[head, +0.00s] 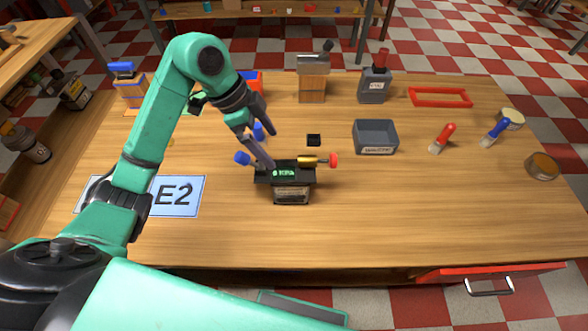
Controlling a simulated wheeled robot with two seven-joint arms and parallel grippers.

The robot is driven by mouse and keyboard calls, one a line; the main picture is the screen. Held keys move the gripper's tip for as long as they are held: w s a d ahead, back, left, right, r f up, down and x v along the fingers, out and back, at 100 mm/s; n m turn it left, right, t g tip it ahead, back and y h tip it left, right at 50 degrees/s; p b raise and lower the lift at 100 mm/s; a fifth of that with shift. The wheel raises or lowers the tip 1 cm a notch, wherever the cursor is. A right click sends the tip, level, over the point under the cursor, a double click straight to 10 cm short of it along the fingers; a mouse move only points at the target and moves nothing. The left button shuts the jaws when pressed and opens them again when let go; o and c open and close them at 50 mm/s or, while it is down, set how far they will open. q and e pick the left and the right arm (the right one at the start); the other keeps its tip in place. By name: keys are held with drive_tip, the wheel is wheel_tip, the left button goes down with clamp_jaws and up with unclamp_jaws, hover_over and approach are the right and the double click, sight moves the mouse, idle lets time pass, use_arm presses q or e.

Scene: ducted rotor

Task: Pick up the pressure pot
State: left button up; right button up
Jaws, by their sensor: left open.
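No thing in view is clearly marked as the pressure pot. A dark grey container with a red top (375,85) and a pale label stands upright at the back of the table; I cannot tell if it is the pot. My left gripper (267,147) is open with nothing between its fingers. It is over the middle of the table, at the back left edge of a black device (291,182) with a green display, blue knobs and a brass cylinder with a red end. I cannot tell if a finger touches the device. My right gripper is out of view.
A grey bin (375,137), red brush (442,138), blue brush (496,131) and red frame (440,97) are on the right. A grey-topped box (313,78) stands at the back. An E2 card (178,196) lies left. The front right of the table is clear.

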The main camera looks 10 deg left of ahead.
sight(288, 168)
use_arm(q)
drive_tip(key=f, duration=0.1)
drive_tip(key=d+f, duration=0.1)
drive_tip(key=d+f+p, duration=0.1)
drive_tip(key=shift+s+f, duration=0.3)
drive_tip(key=shift+f, duration=0.1)
drive_tip(key=p+x, duration=0.1)
drive_tip(key=x, duration=0.2)
drive_tip(key=p+x, duration=0.1)
drive_tip(key=x, duration=0.3)
drive_tip(key=shift+w+f, duration=0.1)
drive_tip(key=shift+w, duration=0.15)
drive_tip(key=shift+d+f, duration=0.15)
drive_tip(key=shift+f, duration=0.25)
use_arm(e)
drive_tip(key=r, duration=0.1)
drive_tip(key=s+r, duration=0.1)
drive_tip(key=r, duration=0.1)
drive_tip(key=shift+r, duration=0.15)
use_arm(q)
drive_tip(key=c, duration=1.5)
clamp_jaws()
drive_tip(key=shift+w+r, duration=0.1)
drive_tip(key=shift+r, duration=0.1)
